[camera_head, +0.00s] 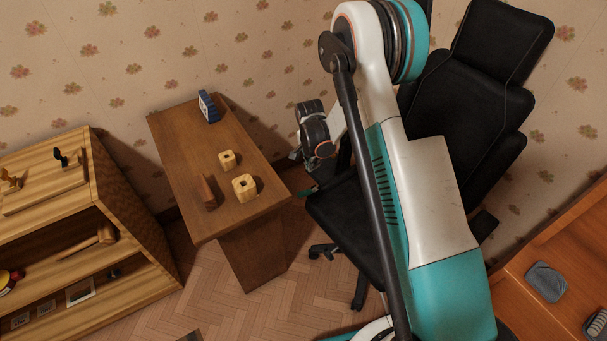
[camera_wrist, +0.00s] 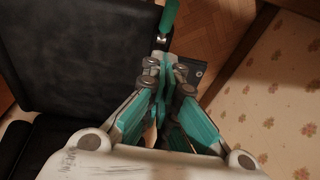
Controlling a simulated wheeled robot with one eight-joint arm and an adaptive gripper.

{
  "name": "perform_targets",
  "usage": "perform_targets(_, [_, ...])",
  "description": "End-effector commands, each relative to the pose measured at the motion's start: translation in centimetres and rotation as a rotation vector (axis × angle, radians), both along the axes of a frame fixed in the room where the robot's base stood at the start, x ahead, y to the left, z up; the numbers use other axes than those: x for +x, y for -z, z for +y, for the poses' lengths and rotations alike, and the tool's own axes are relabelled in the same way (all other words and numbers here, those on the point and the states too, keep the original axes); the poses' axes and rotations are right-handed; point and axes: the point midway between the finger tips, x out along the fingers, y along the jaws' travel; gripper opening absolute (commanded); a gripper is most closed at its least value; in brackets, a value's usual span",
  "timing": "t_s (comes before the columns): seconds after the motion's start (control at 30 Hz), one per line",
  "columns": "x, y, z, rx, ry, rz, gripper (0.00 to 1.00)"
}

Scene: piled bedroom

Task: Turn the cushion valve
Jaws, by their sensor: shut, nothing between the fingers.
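My gripper (camera_wrist: 165,75) is shut and empty in the wrist view, its teal fingers together. Just past its fingertips is a teal lever-like piece (camera_wrist: 170,16) with a small metal joint, beside the black chair seat (camera_wrist: 80,55). It looks like the cushion valve, but no label shows. A gap seems to lie between it and my fingers; contact is hard to judge. In the head view a small teal piece (camera_head: 306,192) shows at the left edge of the office chair's seat (camera_head: 340,215), below my wrist. My gripper's fingers are hard to make out there.
A brown desk (camera_head: 165,135) stands left of the chair, holding a blue clock-like item (camera_head: 208,107) and wooden blocks (camera_head: 244,187). A wooden shelf (camera_head: 135,215) is farther left. An orange-brown surface (camera_head: 540,255) is at right. Floor (camera_head: 215,285) is open in front of the desk.

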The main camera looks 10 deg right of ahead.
Motion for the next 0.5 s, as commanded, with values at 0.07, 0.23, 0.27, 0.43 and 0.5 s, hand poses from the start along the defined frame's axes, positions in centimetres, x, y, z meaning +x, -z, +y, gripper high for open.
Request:
perform_targets(0.07, [-0.2,0.4,-0.2,0.001,-0.007,0.004,0.00])
perform_targets(0.23, [0.1,2.7,-0.3,0.001,-0.008,0.004,0.00])
perform_targets(0.27, [0.2,3.3,-0.4,0.001,-0.007,0.004,0.00])
perform_targets(0.43, [0.5,6.7,-0.7,0.002,-0.007,0.003,0.00])
perform_targets(0.5, [0.7,8.1,-0.8,0.002,-0.006,0.003,0.00])
